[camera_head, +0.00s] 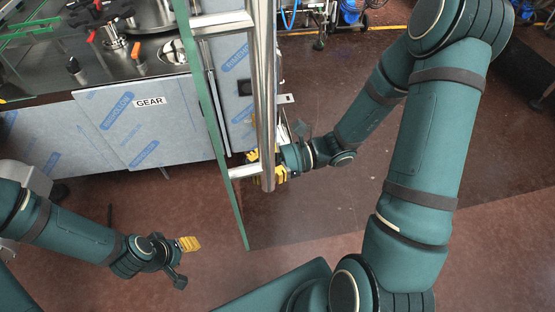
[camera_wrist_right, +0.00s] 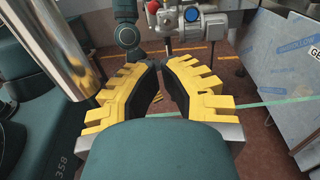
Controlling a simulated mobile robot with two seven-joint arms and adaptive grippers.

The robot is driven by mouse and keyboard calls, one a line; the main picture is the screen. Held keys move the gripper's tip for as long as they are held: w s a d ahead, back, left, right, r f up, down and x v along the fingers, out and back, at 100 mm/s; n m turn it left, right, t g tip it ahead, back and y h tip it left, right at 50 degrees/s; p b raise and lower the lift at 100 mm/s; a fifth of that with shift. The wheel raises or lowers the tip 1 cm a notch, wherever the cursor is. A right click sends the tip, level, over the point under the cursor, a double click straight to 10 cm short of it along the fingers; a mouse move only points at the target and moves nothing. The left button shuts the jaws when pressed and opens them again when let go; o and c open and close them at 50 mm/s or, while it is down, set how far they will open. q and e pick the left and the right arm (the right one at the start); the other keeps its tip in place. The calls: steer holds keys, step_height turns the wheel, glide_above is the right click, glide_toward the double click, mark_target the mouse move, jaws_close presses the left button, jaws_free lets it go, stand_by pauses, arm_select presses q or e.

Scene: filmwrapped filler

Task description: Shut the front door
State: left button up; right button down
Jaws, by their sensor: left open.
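The front door is a glass panel with a green edge (camera_head: 205,110), seen steeply from above and standing out from the machine. Its vertical steel handle bar (camera_head: 263,90) is fixed by brackets, the lower one near the bar's bottom end. My right gripper (camera_head: 266,168) is at the bar's lower end, partly hidden by it. In the right wrist view, the bar (camera_wrist_right: 48,45) is left of the yellow fingers (camera_wrist_right: 159,66), not between them. A narrow gap shows between these fingers. My left gripper (camera_head: 188,244) is open and empty, low over the floor left of the door.
A steel cabinet labelled GEAR (camera_head: 150,115) stands behind the door, with machine parts on its top. Hoses and a wheeled stand (camera_head: 322,25) are at the back. The brown floor (camera_head: 330,205) right of the door is mostly clear.

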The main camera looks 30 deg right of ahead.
steer(key=a, duration=0.3)
steer(key=shift+w+a, duration=0.15)
steer(key=shift+w, duration=0.15)
steer(key=shift+w+a, duration=0.1)
steer(key=shift+a, duration=0.05)
